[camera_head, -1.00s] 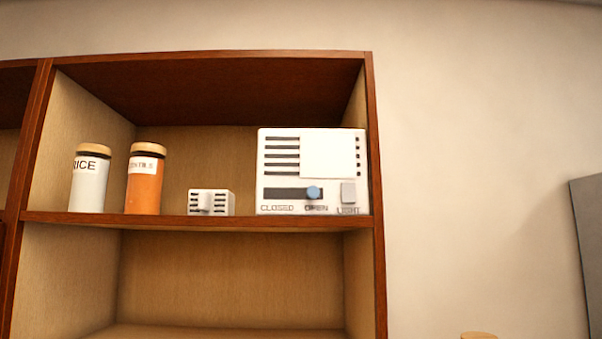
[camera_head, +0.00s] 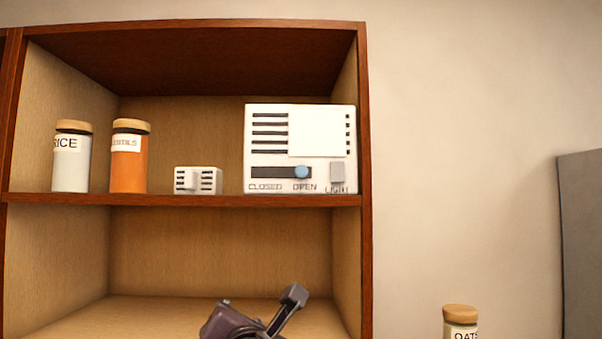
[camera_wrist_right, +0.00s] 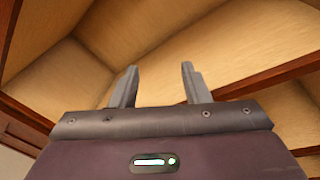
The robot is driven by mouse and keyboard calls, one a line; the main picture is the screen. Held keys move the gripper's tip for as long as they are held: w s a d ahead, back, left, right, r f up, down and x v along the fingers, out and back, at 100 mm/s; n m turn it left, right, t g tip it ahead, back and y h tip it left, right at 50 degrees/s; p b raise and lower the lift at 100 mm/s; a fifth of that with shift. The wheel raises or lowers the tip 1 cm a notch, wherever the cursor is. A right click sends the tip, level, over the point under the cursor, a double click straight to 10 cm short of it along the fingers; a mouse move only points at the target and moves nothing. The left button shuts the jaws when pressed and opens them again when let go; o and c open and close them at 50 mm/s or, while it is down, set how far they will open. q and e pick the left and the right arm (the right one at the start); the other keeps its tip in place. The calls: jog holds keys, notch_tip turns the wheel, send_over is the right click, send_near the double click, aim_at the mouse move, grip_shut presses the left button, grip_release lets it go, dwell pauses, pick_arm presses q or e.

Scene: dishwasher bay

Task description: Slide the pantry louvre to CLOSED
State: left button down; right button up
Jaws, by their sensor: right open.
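The pantry louvre (camera_head: 255,155) is a white box standing at the right end of the upper shelf, with dark slots and a pale panel over part of them. Its blue knob (camera_head: 302,171) sits at the right end of a dark track, above the word OPEN; CLOSED is printed to the left. A grey LIGHT switch (camera_head: 337,173) is right of the knob. My right gripper (camera_head: 290,303) is low in the head view, below the louvre and apart from it. In the wrist view its two fingers (camera_wrist_right: 158,80) are apart and empty. My left gripper is not in view.
A small white vented box (camera_head: 205,181) stands left of the louvre. Further left are an orange lentils jar (camera_head: 128,170) and a white rice jar (camera_head: 70,172). The shelf board (camera_head: 200,200) runs between my gripper and the louvre. An oats jar (camera_head: 460,322) is at lower right.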

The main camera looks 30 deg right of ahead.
jog(key=s+d+r+n+t+h, duration=0.1)
jog(key=s+d+r, duration=0.1)
jog(key=r, duration=0.4)
jog(key=s+d+r+n+t+h, duration=0.1)
jog(key=r+n+h, duration=0.1)
jog(key=r, duration=0.4)
jog(key=n+h, duration=0.1)
jog(key=h, duration=0.2)
send_near(301, 171)
jog(key=w+d, duration=0.1)
jog(key=p+x, duration=0.1)
jog(key=x, duration=0.1)
jog(key=p+x, duration=0.1)
jog(key=x, duration=0.2)
jog(key=shift+d+r, duration=0.15)
jog(key=shift+r, duration=0.3)
jog(key=shift+w+d+r+p, duration=0.1)
jog(key=shift+w+d+p, duration=0.1)
jog(key=shift+w, duration=0.35)
jog(key=shift+w+d+r+p, duration=0.15)
jog(key=shift+w+d, duration=0.05)
jog(key=shift+w, duration=0.35)
grip_shut()
